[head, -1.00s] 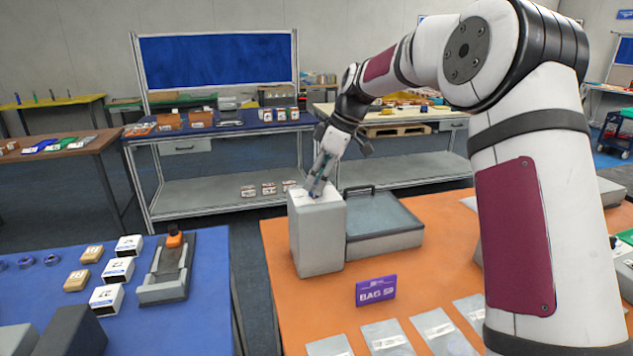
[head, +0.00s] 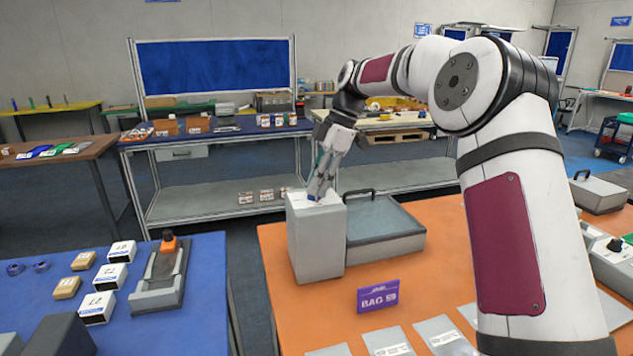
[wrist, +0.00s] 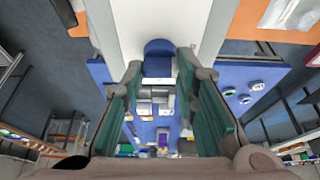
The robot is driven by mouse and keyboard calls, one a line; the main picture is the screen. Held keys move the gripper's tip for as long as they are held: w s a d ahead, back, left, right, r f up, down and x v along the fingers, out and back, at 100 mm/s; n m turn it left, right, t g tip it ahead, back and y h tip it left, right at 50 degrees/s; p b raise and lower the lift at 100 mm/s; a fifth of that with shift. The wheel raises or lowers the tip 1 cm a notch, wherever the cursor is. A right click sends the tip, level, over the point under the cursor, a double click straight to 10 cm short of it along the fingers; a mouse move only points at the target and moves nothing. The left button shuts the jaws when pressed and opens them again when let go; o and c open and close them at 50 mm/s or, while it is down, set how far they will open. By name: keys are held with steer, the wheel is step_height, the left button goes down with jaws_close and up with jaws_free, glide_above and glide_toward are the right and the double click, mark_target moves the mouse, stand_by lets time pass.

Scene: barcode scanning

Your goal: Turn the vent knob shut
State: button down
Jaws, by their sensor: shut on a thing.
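The vent knob is a small blue knob (head: 314,199) on the top face of an upright grey box (head: 316,240) on the orange table. In the wrist view the blue knob (wrist: 158,49) lies between the green-padded fingertips. My gripper (head: 319,190) points down onto the box top and is shut on the knob; it also shows in the wrist view (wrist: 158,72). The fingers hide part of the knob and its plate, so I cannot read its turn angle.
A grey tray with a black handle (head: 384,240) stands right beside the box. The blue table (head: 215,300) at left holds small boxes and an orange-topped device (head: 165,272).

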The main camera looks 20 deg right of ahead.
steer(key=c, duration=1.3)
jaws_free()
steer(key=shift+v, duration=5.95)
